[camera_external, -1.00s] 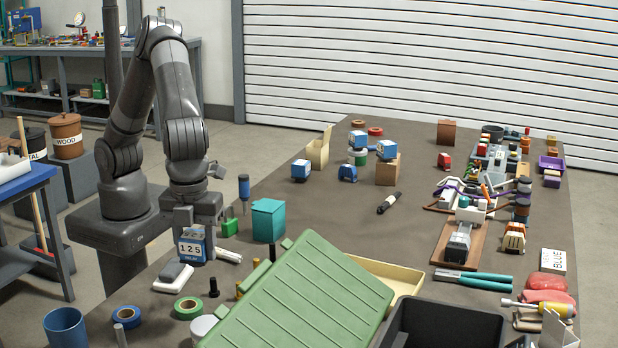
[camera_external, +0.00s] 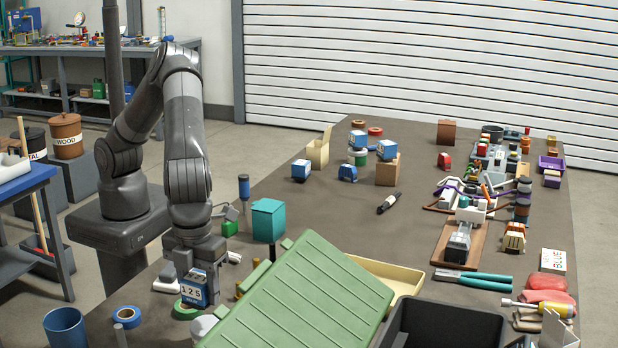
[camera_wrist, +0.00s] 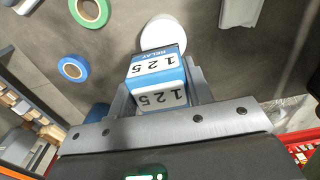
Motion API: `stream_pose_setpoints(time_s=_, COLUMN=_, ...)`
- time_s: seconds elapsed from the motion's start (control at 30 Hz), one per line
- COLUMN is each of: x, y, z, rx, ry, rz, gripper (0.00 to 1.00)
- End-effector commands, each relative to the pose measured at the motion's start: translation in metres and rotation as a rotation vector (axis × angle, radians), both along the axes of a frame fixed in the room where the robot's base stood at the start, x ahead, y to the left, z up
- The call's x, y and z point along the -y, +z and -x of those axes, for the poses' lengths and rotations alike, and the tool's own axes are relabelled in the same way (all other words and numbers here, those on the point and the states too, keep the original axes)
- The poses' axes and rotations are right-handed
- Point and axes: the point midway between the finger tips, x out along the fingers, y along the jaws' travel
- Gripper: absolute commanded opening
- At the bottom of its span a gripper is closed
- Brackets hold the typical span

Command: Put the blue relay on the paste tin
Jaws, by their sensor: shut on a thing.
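My gripper (camera_external: 200,266) points down and is shut on a blue relay (camera_external: 194,290) with a white "125" label. In the wrist view the relay (camera_wrist: 157,70) sits between the two fingers, its labelled faces towards the camera. A round white-topped tin (camera_external: 203,326), which looks like the paste tin, stands on the table just in front of the relay and partly behind the green lid. In the wrist view its pale top (camera_wrist: 163,31) shows just beyond the relay, partly hidden by it. The relay appears to be held above the table, apart from the tin.
A large green lid (camera_external: 305,300) leans close on the right. Green tape (camera_external: 184,309), blue tape (camera_external: 127,316) and a blue cup (camera_external: 66,327) are nearby. A teal box (camera_external: 268,220) stands behind. Other blue-and-white blocks (camera_external: 301,170) stand farther back.

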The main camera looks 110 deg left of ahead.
Motion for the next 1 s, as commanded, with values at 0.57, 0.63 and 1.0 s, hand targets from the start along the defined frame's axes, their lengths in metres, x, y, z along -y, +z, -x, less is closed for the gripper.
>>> stream_pose_setpoints(time_s=0.57, x=-0.003, y=-0.044, z=-0.007, rx=0.001, ry=0.0, rz=0.001, gripper=0.2)
stream_pose_setpoints(time_s=0.63, x=-0.003, y=-0.044, z=-0.007, rx=0.001, ry=0.001, rz=0.001, gripper=0.2)
stream_pose_setpoints(time_s=1.0, x=-0.003, y=-0.047, z=-0.006, rx=0.0, ry=0.001, rz=0.001, gripper=0.62)
